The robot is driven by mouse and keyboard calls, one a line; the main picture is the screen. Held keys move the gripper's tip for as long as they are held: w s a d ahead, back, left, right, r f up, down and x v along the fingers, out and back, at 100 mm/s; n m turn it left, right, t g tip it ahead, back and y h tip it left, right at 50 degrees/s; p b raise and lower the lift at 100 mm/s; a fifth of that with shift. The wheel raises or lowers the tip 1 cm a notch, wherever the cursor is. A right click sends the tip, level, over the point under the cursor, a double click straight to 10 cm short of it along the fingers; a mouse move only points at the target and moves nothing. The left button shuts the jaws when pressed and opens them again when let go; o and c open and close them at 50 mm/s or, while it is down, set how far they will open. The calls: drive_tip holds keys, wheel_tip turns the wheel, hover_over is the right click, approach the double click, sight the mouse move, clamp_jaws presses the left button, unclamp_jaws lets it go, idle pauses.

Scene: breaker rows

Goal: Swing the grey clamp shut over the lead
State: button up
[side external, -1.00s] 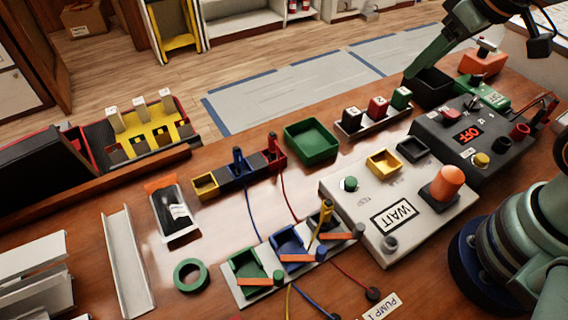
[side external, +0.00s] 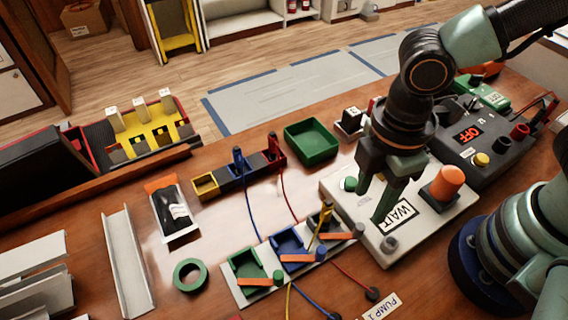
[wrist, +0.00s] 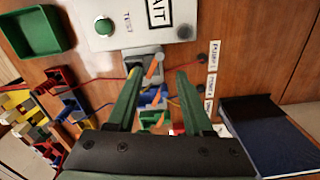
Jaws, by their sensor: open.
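The grey clamp (side external: 315,217) is at the right end of a white strip, beside a blue and a green clamp. Its orange arm (side external: 338,236) points out to the right, ending at a grey knob (side external: 359,230). A yellow lead (side external: 324,218) stands slanted at the grey clamp; whether it is fully seated I cannot tell. My gripper (side external: 370,204) is open and empty, pointing down over the white panel, to the right of the clamp and apart from it. In the wrist view the grey clamp (wrist: 141,54) lies beyond and between my fingertips (wrist: 158,72).
The blue clamp (side external: 287,240) and green clamp (side external: 243,264) have similar orange arms. The white WAIT panel (side external: 345,205) with an orange button (side external: 447,182) sits under my gripper. Red and blue wires cross the bench. A green tray (side external: 311,141) stands behind.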

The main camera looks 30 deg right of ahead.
sight(360, 226)
wheel_tip(360, 226, down, 9)
drive_tip(key=shift+f, duration=0.15)
idle(0.4)
clamp_jaws()
